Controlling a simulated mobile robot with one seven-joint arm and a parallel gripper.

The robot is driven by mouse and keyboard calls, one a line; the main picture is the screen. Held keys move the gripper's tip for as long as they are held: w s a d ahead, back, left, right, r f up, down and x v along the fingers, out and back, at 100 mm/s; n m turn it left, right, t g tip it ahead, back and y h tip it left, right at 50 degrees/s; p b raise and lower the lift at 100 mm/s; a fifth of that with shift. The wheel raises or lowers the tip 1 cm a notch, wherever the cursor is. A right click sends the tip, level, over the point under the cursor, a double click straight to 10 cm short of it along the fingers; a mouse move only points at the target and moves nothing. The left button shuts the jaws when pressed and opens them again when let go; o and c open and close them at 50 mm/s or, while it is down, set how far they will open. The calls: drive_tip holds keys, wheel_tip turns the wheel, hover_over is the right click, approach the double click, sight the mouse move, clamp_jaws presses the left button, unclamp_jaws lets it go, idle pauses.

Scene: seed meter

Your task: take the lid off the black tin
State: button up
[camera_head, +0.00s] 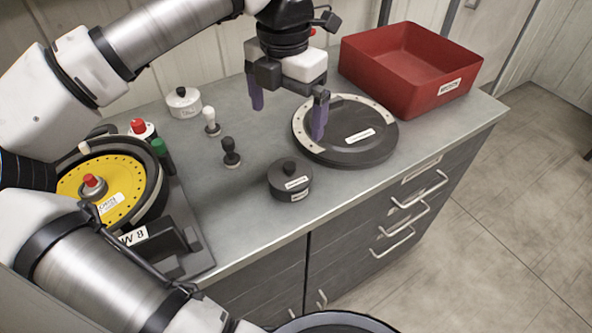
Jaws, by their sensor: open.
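The black tin (290,188) stands near the front edge of the counter. Its lid (289,174), with a dark knob on top and a white label, sits on it. My gripper (288,120) is open and empty, its two purple fingers pointing down. It hangs above the counter, behind the tin in the picture, with the right finger in front of the dark round disc (350,150). The gripper does not touch the tin.
A red bin (408,70) stands at the back right. A white lidded tin (183,103), a white knobbed piece (211,122) and a black one (231,154) stand left of the gripper. A machine with a yellow plate (125,178) is at left. Counter around the black tin is clear.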

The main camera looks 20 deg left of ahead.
drive_tip(key=p, duration=0.2)
hover_over(289, 165)
drive_tip(key=f, duration=0.8)
drive_tip(key=shift+s+f, duration=0.2)
drive_tip(key=shift+f, duration=0.05)
drive_tip(key=shift+w+f+p, duration=0.2)
drive_tip(key=shift+f+p, duration=0.7)
drive_tip(key=shift+f, duration=1.7)
drive_tip(key=c, duration=0.9)
